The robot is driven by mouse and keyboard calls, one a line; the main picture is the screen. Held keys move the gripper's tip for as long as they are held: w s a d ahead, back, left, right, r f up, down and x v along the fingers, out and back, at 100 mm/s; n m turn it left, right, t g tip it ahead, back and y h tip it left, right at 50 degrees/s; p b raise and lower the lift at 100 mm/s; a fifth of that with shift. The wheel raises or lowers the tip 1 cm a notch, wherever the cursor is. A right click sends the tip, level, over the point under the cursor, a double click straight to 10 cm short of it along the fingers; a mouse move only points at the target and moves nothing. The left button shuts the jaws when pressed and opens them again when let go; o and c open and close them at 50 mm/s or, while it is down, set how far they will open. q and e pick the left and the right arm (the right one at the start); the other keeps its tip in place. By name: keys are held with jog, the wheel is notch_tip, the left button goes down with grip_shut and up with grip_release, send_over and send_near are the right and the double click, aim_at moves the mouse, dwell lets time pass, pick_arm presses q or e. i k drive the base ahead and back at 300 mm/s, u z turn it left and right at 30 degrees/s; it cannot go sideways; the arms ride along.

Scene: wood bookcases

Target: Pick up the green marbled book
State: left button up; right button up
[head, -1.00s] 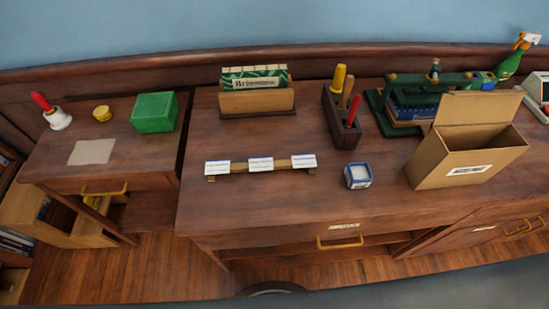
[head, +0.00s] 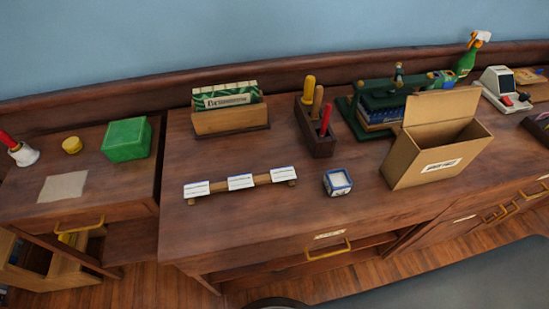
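A green marbled item with a pale label (head: 226,97) stands upright in a wooden holder (head: 232,121) at the back left of the main desk. The holder's front board hides its lower part. It looks like the green marbled book, though I cannot tell whether it is one book or several cards. Blue-edged books or a stack (head: 381,115) sit in a dark green press (head: 384,98) further right. Neither of my grippers is in view.
A cardboard box (head: 431,160), a tool rack (head: 315,133), a small blue-white box (head: 337,182) and a label rail (head: 240,184) stand on the desk. A green box (head: 126,139) is on the left desk.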

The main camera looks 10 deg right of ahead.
aim_at(228, 95)
jog(key=z, duration=1.25)
jog(key=k, duration=0.35)
jog(key=u, duration=0.4)
